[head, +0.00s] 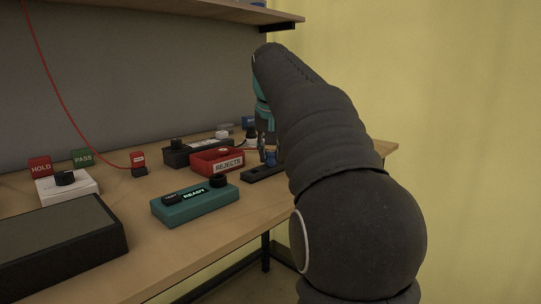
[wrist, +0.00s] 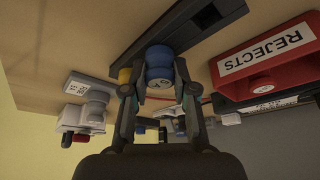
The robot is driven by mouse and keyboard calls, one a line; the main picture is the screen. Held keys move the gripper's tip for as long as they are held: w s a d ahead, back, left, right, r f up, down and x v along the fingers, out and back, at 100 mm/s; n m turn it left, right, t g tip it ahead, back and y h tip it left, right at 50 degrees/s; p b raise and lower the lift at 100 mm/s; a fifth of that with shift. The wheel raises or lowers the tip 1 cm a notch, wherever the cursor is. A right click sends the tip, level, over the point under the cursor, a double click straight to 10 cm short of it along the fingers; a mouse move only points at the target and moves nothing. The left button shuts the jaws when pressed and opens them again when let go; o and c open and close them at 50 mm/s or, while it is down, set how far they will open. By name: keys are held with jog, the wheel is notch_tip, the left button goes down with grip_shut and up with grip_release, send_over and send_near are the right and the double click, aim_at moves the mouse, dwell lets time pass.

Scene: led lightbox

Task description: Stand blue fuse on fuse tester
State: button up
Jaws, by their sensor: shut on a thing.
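The blue fuse (wrist: 158,62) is between my gripper's fingertips (wrist: 158,84) in the wrist view, its pale marked end facing the camera. My gripper is shut on it. In the head view the blue fuse (head: 271,157) shows small below my gripper, at the long black strip (head: 262,173); I cannot tell whether it touches the strip. The strip (wrist: 205,22) also lies behind the fuse in the wrist view. A teal box (head: 205,207) with a lit READY label and black knobs, possibly the fuse tester, stands nearer the front edge. My arm hides part of the bench.
A red REJECTS bin (head: 218,160) stands beside the strip. A black box (head: 188,152) is behind it. A white knobbed box (head: 66,186) and dark panel (head: 58,240) stand left. A shelf (head: 170,8) hangs above.

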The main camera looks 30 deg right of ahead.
jog(key=shift+r, duration=0.65)
jog(key=r, duration=0.3)
jog(key=shift+s+d+r, duration=0.1)
jog(key=shift+s+d, duration=0.2)
jog(key=shift+d, duration=0.05)
jog(key=s+d+r, duration=0.6)
jog(key=s+d, duration=0.1)
jog(key=shift+s+d+r, duration=0.15)
jog(key=shift+s+d, duration=0.1)
jog(key=shift+d, duration=0.1)
grip_shut()
jog(key=shift+r, duration=1.2)
